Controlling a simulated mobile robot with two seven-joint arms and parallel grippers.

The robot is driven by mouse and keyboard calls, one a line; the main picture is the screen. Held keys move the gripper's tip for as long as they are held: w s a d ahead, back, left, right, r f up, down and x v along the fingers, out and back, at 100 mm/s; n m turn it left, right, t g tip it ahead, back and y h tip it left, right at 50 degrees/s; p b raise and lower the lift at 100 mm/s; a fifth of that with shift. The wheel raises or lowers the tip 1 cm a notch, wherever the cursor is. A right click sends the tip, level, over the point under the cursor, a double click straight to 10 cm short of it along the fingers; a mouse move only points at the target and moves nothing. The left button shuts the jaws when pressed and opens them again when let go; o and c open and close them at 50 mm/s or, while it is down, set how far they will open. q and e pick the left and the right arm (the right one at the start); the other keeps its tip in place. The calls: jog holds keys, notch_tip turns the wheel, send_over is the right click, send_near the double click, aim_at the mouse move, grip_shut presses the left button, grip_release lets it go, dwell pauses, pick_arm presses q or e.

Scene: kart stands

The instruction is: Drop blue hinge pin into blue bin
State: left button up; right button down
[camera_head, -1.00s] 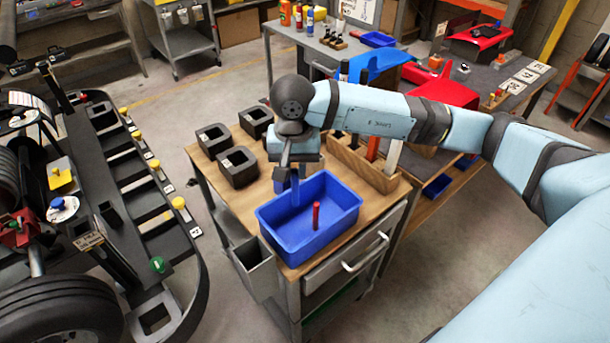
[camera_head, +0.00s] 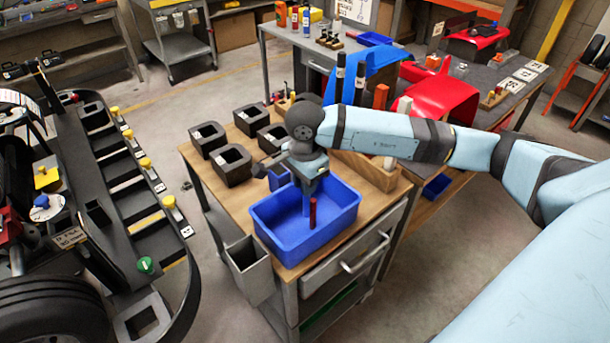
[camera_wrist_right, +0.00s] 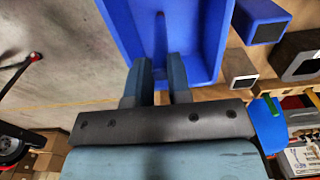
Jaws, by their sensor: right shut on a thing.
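The blue bin (camera_head: 270,240) sits on the front of the wooden-topped cart, and its wall also shows in the right wrist view (camera_wrist_right: 212,60). My right gripper (camera_head: 310,186) points down over the bin, shut on the blue hinge pin (camera_head: 306,205). The pin hangs upright with its lower part inside the bin's outline; I cannot tell whether it touches the floor. In the right wrist view the pin (camera_wrist_right: 160,35) shows ahead of the gripper fingers (camera_wrist_right: 160,78), against the bin. My left gripper is not in view.
Several black square holders (camera_head: 233,163) stand on the cart behind and left of the bin. A blue square holder (camera_head: 279,177) is close behind the gripper. A wooden rack (camera_head: 370,168) stands at the right. The wheeled kart frame (camera_head: 135,220) is at the left.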

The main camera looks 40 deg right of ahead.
jog(key=shift+f, duration=0.85)
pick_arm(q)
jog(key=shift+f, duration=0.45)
pick_arm(e)
jog(key=c, duration=1)
grip_release()
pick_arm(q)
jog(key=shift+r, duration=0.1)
pick_arm(e)
jog(key=shift+r, duration=0.25)
pick_arm(q)
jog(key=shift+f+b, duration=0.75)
jog(key=shift+b, duration=0.05)
pick_arm(e)
notch_tip(320, 180, up, 13)
jog(key=shift+r, duration=0.2)
